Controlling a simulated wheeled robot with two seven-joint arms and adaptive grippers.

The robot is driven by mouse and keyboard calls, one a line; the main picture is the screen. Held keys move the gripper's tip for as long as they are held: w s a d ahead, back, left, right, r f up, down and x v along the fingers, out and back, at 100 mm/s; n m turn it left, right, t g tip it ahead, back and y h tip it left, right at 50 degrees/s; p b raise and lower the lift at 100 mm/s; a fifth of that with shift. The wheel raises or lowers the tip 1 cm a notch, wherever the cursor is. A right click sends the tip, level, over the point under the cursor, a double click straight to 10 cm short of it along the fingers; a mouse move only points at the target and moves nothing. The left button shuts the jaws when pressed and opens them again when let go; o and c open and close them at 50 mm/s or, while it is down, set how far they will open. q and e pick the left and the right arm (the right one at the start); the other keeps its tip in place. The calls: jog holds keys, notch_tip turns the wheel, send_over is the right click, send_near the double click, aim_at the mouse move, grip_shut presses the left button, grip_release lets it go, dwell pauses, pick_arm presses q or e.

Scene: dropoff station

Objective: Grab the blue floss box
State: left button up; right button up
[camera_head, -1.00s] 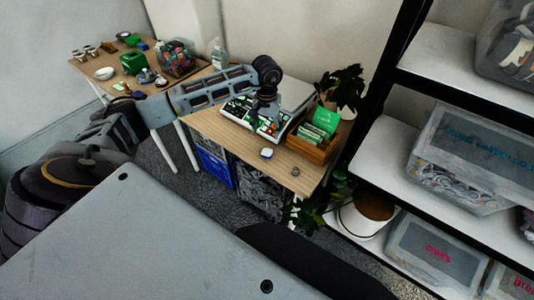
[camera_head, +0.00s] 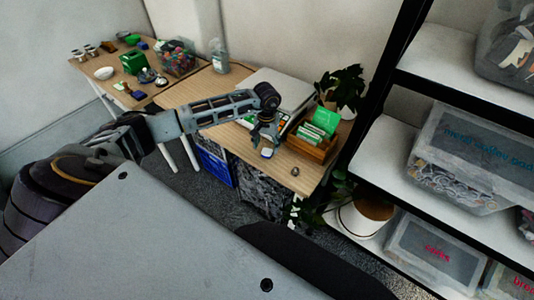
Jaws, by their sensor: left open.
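The small blue and white box (camera_head: 267,153), which looks like the floss box, lies on the near wooden table (camera_head: 222,138) close to its front edge. My left gripper (camera_head: 266,146) points down right over it, with the fingertips at or just above the box and partly covering it. The gripper is open. I cannot tell whether the fingers touch the box. My right gripper is not in view.
A wooden holder with green packets (camera_head: 310,148) stands just right of the gripper, with a potted plant (camera_head: 343,88) behind. A small grey object (camera_head: 295,171) lies near the table corner. A clear bottle (camera_head: 219,58) stands at the back. Shelves with bins (camera_head: 470,155) rise at right.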

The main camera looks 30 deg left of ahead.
aim_at(267, 152)
pick_arm(q)
jog(key=shift+f, duration=0.1)
jog(key=shift+w+a+f+p, duration=0.1)
jog(key=shift+w+f+p, duration=0.1)
jog(key=shift+f, duration=1.05)
jog(key=shift+w+a+f+p, duration=0.1)
jog(key=shift+f+p, duration=0.05)
jog(key=shift+f, duration=1.1)
jog(key=c, duration=0.8)
